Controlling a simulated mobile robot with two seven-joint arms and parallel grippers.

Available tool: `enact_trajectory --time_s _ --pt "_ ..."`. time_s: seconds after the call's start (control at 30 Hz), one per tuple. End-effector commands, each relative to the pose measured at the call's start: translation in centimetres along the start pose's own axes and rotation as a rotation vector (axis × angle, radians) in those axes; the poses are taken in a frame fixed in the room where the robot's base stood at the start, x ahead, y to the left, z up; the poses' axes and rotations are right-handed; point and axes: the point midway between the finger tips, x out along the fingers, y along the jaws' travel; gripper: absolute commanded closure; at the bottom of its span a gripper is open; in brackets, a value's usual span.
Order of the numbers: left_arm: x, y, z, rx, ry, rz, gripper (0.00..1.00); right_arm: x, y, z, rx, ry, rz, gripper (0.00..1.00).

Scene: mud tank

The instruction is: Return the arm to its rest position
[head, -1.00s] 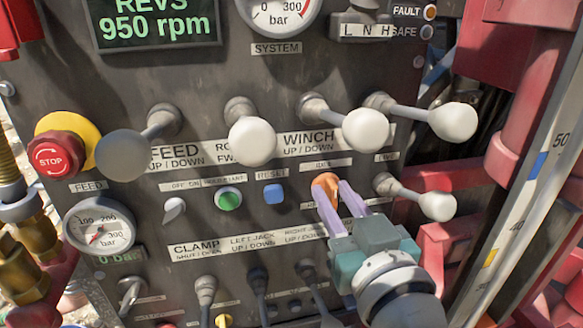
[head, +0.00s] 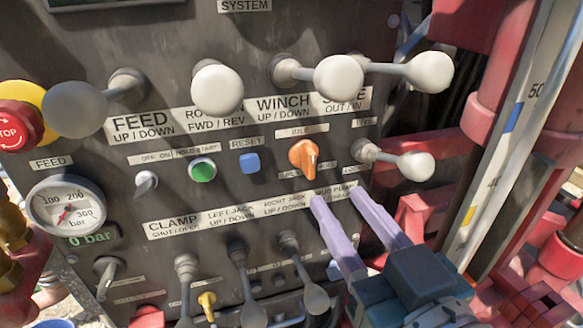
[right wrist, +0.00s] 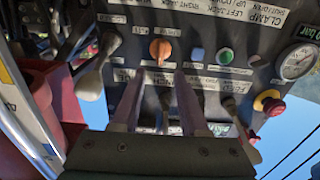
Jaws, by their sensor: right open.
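My right gripper (head: 335,205) is open and empty in the head view, its two pale purple fingers spread apart in front of the lower right of the control panel (head: 200,140). The fingertips lie below the orange knob (head: 304,158) in the picture and do not hold it. In the right wrist view, the gripper (right wrist: 158,95) also shows two parted fingers with nothing between them. The orange knob (right wrist: 160,50) is seen beyond them. My left gripper is not in view.
White ball-ended levers (head: 217,90) stick out along the panel. Another lever (head: 415,166) stands right of the orange knob. A red stop button (head: 14,128) is at the left. A metal rail with a scale (head: 505,160) and red framework stand at the right.

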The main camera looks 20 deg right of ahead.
Motion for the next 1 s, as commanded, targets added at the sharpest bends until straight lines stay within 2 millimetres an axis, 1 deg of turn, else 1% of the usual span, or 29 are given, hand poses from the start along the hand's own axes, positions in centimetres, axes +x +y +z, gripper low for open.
enact_trajectory --time_s 0.03,0.17,0.43,0.57,0.67,0.77,0.87,0.97,1.0 --pt "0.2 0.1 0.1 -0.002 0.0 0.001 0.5 -0.5 0.0 0.1 0.0 -0.001 0.0 0.56" --pt "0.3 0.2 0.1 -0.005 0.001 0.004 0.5 -0.9 0.0 0.0 0.0 0.0 -0.001 0.56" --pt "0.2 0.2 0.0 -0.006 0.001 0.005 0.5 -1.0 0.0 -0.1 -0.001 0.0 -0.001 0.56" --pt "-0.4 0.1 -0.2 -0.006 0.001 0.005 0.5 -0.9 -0.4 -0.4 -0.002 -0.041 -0.034 0.56" --pt "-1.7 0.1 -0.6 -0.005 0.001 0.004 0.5 -1.2 -1.1 -0.8 -0.006 -0.145 -0.105 0.56" --pt "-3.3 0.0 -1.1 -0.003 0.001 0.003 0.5 -2.3 -1.8 -0.9 -0.017 -0.318 -0.188 0.56" --pt "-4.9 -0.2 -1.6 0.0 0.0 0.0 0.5 -4.5 -1.6 -0.8 -0.037 -0.526 -0.24 0.56" --pt "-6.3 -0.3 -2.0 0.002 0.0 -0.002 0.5 -7.5 -0.5 -1.0 -0.06 -0.739 -0.249 0.56" --pt "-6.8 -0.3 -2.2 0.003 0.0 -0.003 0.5 -8.8 0.1 -1.1 -0.068 -0.822 -0.241 0.56"
